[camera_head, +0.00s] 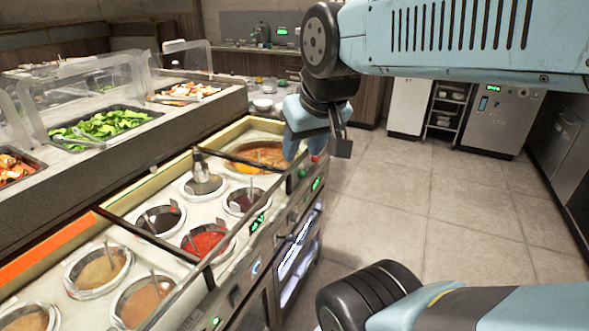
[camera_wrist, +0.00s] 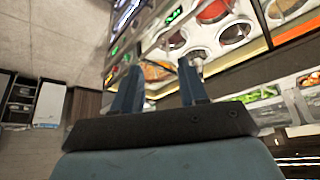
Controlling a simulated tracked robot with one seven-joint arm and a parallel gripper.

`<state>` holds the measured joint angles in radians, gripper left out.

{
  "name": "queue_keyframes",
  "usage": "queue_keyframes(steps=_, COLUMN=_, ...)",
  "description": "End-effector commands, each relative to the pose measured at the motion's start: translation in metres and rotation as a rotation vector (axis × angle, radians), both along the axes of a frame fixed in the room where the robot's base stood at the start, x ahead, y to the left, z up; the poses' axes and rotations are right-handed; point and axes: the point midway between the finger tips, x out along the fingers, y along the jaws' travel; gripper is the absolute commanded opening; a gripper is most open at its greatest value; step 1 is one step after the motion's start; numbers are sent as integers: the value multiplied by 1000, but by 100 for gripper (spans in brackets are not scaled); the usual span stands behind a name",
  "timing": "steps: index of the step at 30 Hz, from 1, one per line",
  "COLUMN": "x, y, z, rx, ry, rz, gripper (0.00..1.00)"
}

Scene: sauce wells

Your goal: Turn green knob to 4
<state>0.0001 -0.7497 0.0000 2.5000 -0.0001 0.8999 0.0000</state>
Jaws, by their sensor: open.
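The green knob (camera_head: 302,174) sits on the front panel of the sauce-well counter, near its far end. A red knob (camera_head: 316,158) is just beyond it. A lit green display (camera_head: 316,183) is beside the green knob; its digits are too small to read. My gripper (camera_head: 316,146) is open and empty, above the far end of the panel near the knobs. I cannot tell the exact gap to the green knob. In the wrist view my gripper (camera_wrist: 160,82) shows two parted fingers with nothing between them, pointing towards the counter. The green knob's setting cannot be read.
The counter holds several round wells, including red sauce (camera_head: 206,241), and a large orange-brown pan (camera_head: 262,154). A salad bar with clear guards and greens (camera_head: 104,125) stands at the left. The tiled floor (camera_head: 440,215) to the right is clear.

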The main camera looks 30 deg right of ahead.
Motion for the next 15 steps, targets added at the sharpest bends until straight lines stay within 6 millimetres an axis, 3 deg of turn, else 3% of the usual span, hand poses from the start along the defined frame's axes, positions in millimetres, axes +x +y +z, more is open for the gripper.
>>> queue_keyframes(steps=7, x=0, y=0, z=0, rx=0, ry=0, rz=0, gripper=43)
queue_keyframes(steps=12, x=3, y=0, z=-2, rx=12, ry=16, rz=-12, gripper=58)
queue_keyframes(steps=15, x=9, y=0, z=-8, rx=43, ry=60, rz=-42, gripper=58)
